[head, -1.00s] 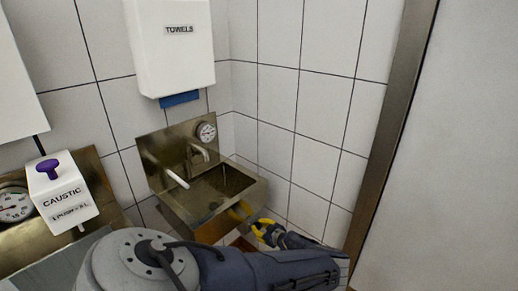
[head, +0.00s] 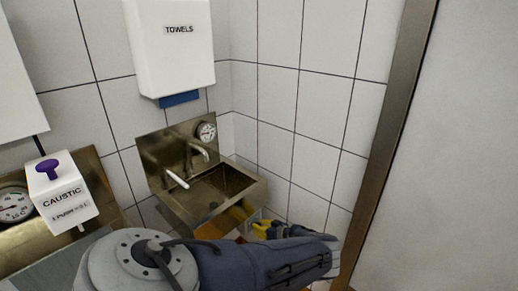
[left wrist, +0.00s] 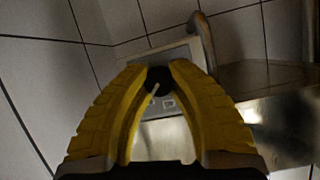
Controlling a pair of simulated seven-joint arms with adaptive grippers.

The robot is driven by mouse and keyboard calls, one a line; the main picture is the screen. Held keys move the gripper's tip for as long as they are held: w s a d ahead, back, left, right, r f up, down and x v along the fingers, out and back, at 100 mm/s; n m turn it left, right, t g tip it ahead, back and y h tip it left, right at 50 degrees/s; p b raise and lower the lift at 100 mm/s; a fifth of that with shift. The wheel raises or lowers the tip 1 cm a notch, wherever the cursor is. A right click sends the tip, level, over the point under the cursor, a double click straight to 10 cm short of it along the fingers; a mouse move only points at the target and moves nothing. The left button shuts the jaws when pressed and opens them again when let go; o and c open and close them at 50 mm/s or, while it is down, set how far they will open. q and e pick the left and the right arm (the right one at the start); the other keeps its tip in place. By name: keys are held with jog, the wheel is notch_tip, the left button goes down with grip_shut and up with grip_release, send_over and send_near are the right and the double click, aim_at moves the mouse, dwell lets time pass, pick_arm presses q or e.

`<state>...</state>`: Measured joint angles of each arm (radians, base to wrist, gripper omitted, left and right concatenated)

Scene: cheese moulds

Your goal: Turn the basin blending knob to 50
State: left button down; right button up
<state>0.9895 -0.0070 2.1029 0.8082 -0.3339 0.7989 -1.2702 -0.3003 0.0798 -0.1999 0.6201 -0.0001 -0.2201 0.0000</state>
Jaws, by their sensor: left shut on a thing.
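The blending knob (left wrist: 158,80) is black and round with a white pointer line, on a pale plate (left wrist: 172,106) with small markings in the left wrist view. The pointer slants; the number it points to is too small to read. My left gripper (left wrist: 158,72) is shut on the knob, one yellow fingertip at each side. In the head view my left gripper (head: 264,229) is at the right front of the steel basin (head: 255,192), and the knob is hidden there. My right gripper is not in view.
A round gauge (head: 206,131) and a tap (head: 201,151) are at the basin's back panel, with a white lever (head: 177,180) at its left. A towel box (head: 172,60) hangs above. A caustic dispenser (head: 62,196) stands at left. A wall edge (head: 385,140) is at right.

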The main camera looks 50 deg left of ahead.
pick_arm(q)
jog(key=shift+s+d+f, duration=0.1)
jog(key=shift+d+f, duration=0.1)
jog(key=shift+f, duration=0.05)
jog(key=c, duration=1.5)
grip_release()
jog(key=o, duration=0.4)
jog(key=shift+a+r, duration=0.15)
jog(key=shift+o, duration=0.2)
jog(key=v, duration=1.2)
jog(key=shift+a, duration=0.1)
jog(key=x, duration=1.2)
